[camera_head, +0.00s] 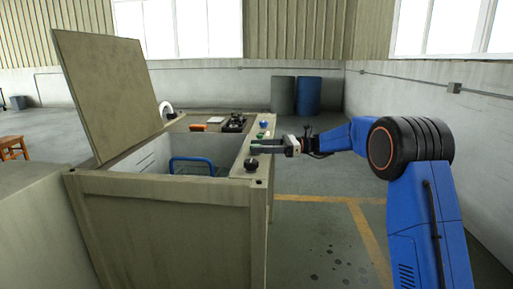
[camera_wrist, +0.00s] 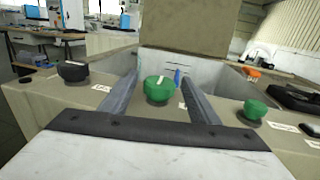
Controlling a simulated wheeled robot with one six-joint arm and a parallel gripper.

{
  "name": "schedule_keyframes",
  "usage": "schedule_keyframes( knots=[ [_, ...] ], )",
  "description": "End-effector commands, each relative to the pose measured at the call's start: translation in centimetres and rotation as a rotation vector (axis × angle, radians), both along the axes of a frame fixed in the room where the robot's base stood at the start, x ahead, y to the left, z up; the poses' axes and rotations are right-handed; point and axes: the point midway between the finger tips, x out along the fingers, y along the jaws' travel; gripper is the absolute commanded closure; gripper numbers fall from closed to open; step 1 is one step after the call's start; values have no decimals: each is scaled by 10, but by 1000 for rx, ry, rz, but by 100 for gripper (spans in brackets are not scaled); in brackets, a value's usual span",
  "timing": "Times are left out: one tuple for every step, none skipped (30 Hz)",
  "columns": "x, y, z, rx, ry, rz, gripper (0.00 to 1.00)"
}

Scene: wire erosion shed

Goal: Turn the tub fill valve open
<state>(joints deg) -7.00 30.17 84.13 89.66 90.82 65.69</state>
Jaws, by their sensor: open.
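A green knob (camera_wrist: 158,90) sits on the tub's rim between my gripper's two fingers in the wrist view; I cannot tell whether they touch it. Small labels lie beside the knobs but are unreadable, so I cannot confirm which is the tub fill valve. My gripper (camera_head: 262,147) is open and reaches in from the right over the tub's right rim. A second green knob (camera_wrist: 252,111) is to the right in the wrist view, and a black knob (camera_wrist: 73,71) to the left. The tub (camera_head: 165,228) is a beige box, open on top.
The tub's raised lid (camera_head: 105,85) leans up at the left. A blue rail (camera_head: 192,161) shows inside the tub. A blue knob (camera_head: 263,124) sits farther along the rim. Blue and grey barrels (camera_head: 308,95) stand at the back. Open floor lies right of the tub.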

Motion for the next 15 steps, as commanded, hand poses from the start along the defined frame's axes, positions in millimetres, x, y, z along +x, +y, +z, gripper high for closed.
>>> schedule_keyframes(
  knots=[
    [2,-9,0,0,0,-3,44],
    [3,-14,0,0,0,-4,44],
    [4,-21,0,0,0,-4,44],
    [5,-28,0,0,0,-4,44],
    [6,-34,0,0,0,-4,44],
    [7,-41,0,-1,0,-4,44],
    [7,-47,-1,-1,0,-4,44],
    [8,-54,-1,-1,0,-3,44],
    [9,-61,0,0,0,-3,44],
    [10,-67,0,0,0,-3,44],
    [11,-73,0,0,0,-4,44],
    [12,-81,0,0,0,-4,44],
    [13,-87,0,0,-1,-3,44],
    [14,-93,0,0,-1,-3,44],
    [15,-101,0,-1,0,-4,44]
  ],
)
